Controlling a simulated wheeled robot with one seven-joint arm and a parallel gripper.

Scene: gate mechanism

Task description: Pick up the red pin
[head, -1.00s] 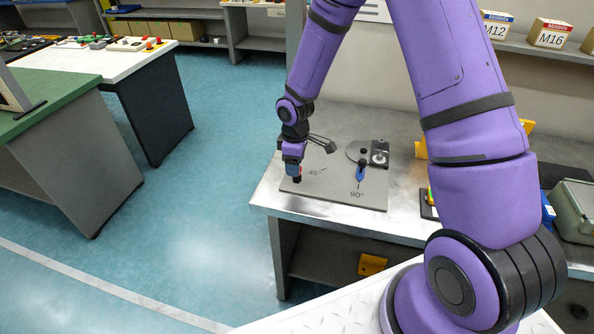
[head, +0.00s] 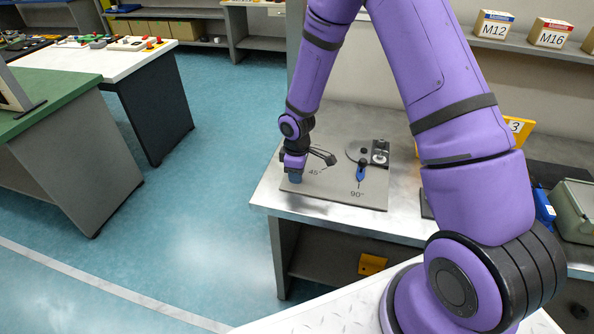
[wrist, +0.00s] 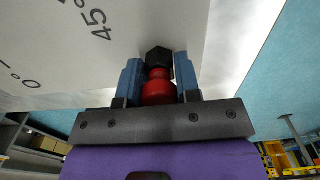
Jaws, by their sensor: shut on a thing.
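The red pin (wrist: 158,88) shows in the wrist view between the two blue fingers of my gripper (wrist: 159,78). The fingers are shut on it. A black hexagonal part (wrist: 158,57) is at the pin's far end, close against the grey plate. In the head view my gripper (head: 295,177) is low over the left corner of the grey plate (head: 335,190), and the pin is hidden there. I cannot tell whether the pin is still seated in the plate.
The plate carries a round disc (head: 358,150) with a blue lever (head: 361,173) and printed 45° and 90° marks. It lies on a metal bench (head: 400,215). A green case (head: 575,205) is at the right. The bench's left edge is near my gripper.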

